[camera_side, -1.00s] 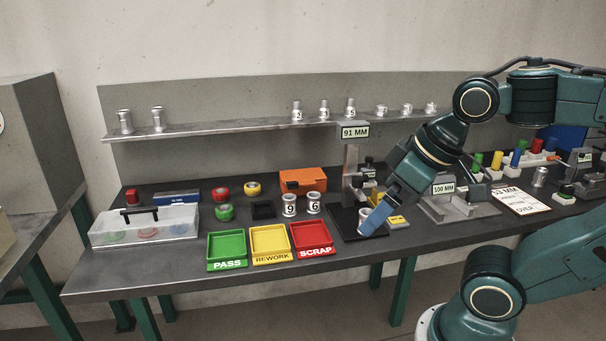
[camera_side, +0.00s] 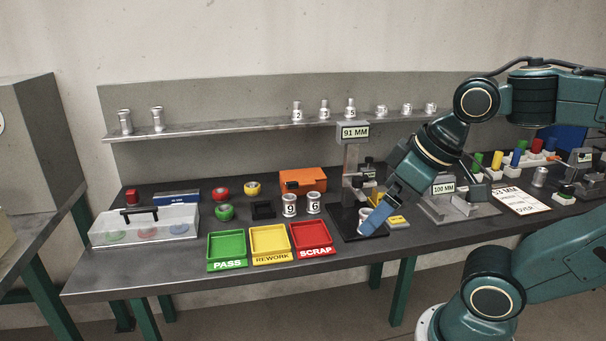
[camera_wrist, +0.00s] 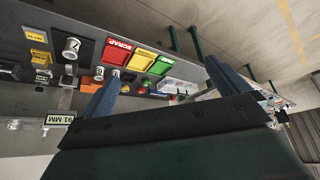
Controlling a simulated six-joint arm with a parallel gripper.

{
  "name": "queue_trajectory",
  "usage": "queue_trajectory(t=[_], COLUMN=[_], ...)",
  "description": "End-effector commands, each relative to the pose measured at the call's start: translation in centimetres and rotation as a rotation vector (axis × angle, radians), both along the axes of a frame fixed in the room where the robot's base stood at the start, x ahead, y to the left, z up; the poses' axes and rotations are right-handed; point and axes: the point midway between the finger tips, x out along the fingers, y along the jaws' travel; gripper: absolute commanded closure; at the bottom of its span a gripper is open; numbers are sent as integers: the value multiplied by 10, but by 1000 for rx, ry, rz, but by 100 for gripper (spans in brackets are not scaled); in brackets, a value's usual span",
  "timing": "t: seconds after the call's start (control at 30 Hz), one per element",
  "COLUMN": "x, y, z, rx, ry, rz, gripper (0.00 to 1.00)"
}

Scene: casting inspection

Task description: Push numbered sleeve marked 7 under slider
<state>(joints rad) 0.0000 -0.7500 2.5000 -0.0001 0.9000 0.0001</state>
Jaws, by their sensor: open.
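The white sleeve marked 7 (camera_wrist: 72,48) stands on the black base plate (camera_wrist: 86,45) of the height gauge. In the side view the sleeve (camera_side: 362,213) is partly hidden behind my gripper. The slider (camera_side: 359,180) is on the gauge's column, above the base and behind the sleeve. The gauge's display (camera_side: 354,132) reads 91 MM. My gripper (camera_side: 374,222) is low at the front right of the sleeve, tilted down. In the wrist view its blue fingers (camera_wrist: 162,70) are wide apart with nothing between them, and the sleeve is outside them, left of the left finger. Contact cannot be told.
Sleeves 9 (camera_side: 289,205) and 6 (camera_side: 314,203) stand left of the gauge. The green PASS (camera_side: 227,264), yellow REWORK (camera_side: 271,259) and red SCRAP (camera_side: 313,253) trays line the front. An orange box (camera_side: 302,181) is behind. A 100 MM gauge (camera_side: 444,187) stands right.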

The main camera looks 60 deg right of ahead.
Motion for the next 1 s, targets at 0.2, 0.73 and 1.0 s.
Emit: queue_trajectory(t=[0.2, 0.73, 1.0], x=[0, 45, 79], y=[0, -38, -84], z=[0, -8, -27], rx=[0, 6, 25], ry=[1, 105, 191], rz=[-1, -161, -302], gripper=[18, 100, 100])
